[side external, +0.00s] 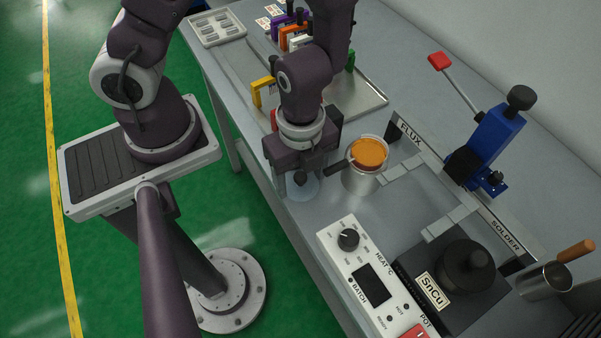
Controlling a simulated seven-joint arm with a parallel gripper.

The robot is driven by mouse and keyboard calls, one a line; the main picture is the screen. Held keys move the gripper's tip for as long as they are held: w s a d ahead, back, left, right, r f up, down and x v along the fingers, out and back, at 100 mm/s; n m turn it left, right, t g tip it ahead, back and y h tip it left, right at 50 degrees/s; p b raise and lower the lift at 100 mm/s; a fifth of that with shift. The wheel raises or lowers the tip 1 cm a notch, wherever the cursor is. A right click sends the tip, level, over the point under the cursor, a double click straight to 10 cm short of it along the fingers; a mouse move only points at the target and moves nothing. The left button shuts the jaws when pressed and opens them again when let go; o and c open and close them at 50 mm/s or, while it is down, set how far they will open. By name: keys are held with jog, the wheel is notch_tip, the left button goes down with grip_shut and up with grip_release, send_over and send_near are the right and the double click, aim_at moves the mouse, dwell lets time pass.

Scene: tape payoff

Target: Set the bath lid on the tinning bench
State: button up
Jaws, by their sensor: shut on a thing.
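My gripper (300,177) points down over the front part of the tinning bench (338,203).
A heat control box (365,270) and the SnCu solder pot (467,268) with its dark lid stand at the front right. A blue lever device (490,145) stands behind. Bare bench shows between flux pot and control box.

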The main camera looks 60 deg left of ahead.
jog(key=shift+f, duration=0.45)
dwell(0.6)
jog(key=o, duration=1.6)
jog(key=shift+o, duration=0.2)
jog(key=shift+r, duration=3.55)
